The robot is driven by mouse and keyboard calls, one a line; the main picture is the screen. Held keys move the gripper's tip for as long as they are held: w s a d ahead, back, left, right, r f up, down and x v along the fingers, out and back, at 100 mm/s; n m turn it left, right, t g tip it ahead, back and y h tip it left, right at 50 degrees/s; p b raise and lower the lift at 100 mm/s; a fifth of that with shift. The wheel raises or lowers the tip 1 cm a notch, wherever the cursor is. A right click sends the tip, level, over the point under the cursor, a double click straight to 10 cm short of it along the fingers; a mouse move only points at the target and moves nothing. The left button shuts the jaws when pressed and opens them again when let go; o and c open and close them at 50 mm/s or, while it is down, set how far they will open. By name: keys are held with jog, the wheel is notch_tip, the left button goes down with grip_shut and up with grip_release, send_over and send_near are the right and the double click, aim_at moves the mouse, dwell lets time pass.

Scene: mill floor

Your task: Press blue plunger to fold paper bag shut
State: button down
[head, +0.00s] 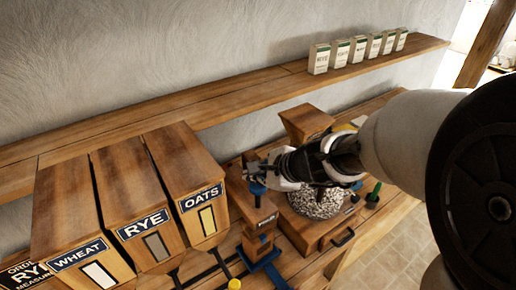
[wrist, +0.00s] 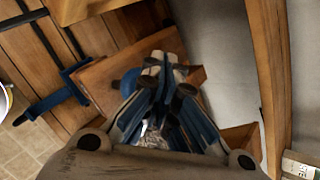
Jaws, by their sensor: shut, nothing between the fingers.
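The blue plunger (head: 257,189) stands on top of a wooden press post (head: 262,216), in the middle of the bench in the head view. Its round blue top also shows in the wrist view (wrist: 130,82), just left of the fingertips. My gripper (head: 252,170) is shut and empty. Its fingers lie right at the plunger and partly overlap it in the head view; I cannot tell whether they touch. A blue base (head: 262,260) sits at the foot of the press. I cannot make out a paper bag in either view.
Wooden bins labelled WHEAT (head: 80,205), RYE (head: 137,200) and OATS (head: 187,170) stand left of the press. A speckled millstone (head: 316,203) sits right of it, under my wrist. A green knob (head: 374,193) is further right. Several small cartons (head: 340,53) line the shelf above.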

jog(key=shift+r, duration=0.35)
notch_tip(320, 180, up, 5)
jog(key=p, duration=0.4)
jog(key=shift+p, duration=0.3)
dwell(0.4)
jog(key=s+d+f+n+h+b, duration=0.2)
jog(key=s+d+f+n+b, duration=0.2)
jog(key=s, duration=0.4)
jog(key=s+d+f+n+g+h+b, duration=0.1)
jog(key=s+d+f+n+h+b, duration=0.1)
jog(key=s+d+f+n+b, duration=0.2)
jog(key=s+d+f+n+h+b, duration=0.2)
jog(key=s+d+f+n+b, duration=0.2)
jog(key=s, duration=0.9)
jog(key=d+n+b, duration=0.3)
jog(key=n+b, duration=0.2)
jog(key=shift+n+g+h, duration=0.3)
jog(key=shift+n+g, duration=0.1)
